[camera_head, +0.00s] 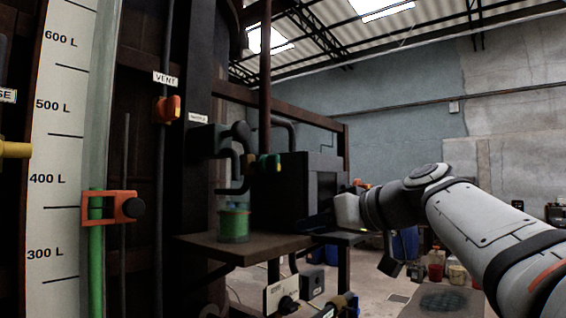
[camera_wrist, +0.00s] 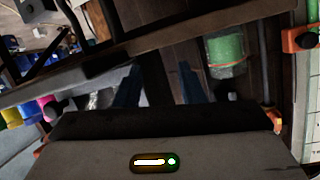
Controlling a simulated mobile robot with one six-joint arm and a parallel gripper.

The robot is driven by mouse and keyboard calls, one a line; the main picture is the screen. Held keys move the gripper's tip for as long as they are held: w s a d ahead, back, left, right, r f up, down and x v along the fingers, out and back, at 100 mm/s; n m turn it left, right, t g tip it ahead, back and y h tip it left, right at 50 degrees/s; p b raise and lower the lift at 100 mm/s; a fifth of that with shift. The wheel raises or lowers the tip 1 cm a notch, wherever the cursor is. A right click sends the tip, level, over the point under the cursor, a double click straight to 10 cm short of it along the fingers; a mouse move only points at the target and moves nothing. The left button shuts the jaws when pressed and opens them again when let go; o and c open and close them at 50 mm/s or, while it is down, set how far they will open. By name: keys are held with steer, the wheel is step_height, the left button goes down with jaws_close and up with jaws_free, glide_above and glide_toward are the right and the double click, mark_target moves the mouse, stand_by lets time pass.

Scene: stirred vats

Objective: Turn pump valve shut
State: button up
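My arm comes in from the right in the head view, and its pale wrist (camera_head: 347,211) is beside a dark box-shaped body (camera_head: 290,190); my fingertips cannot be made out there. In the wrist view, two dark bluish fingers of my gripper (camera_wrist: 158,84) stand apart with nothing seen between them. I cannot tell which valve is the pump's. A green-and-yellow valve handle (camera_head: 269,162) sits on piping above the dark body. A small pale plate with a black knob (camera_head: 280,296) is low down, its lettering unclear. An orange valve handle (camera_head: 168,109) hangs under a VENT label.
A green container (camera_head: 233,225) stands on a brown shelf (camera_head: 240,246), and it also shows in the wrist view (camera_wrist: 226,50). A level gauge (camera_head: 60,130) with an orange clamp (camera_head: 108,207) is at left. Coloured containers (camera_head: 456,274) stand at lower right. Open floor lies below.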

mark_target(272, 164)
step_height(272, 164, up, 13)
steer(key=n+t+y+p, duration=0.1)
steer(key=n+y, duration=0.3)
steer(key=p+x, duration=0.3)
steer(key=x, duration=0.5)
steer(key=shift+s+a, duration=0.2)
jaws_close()
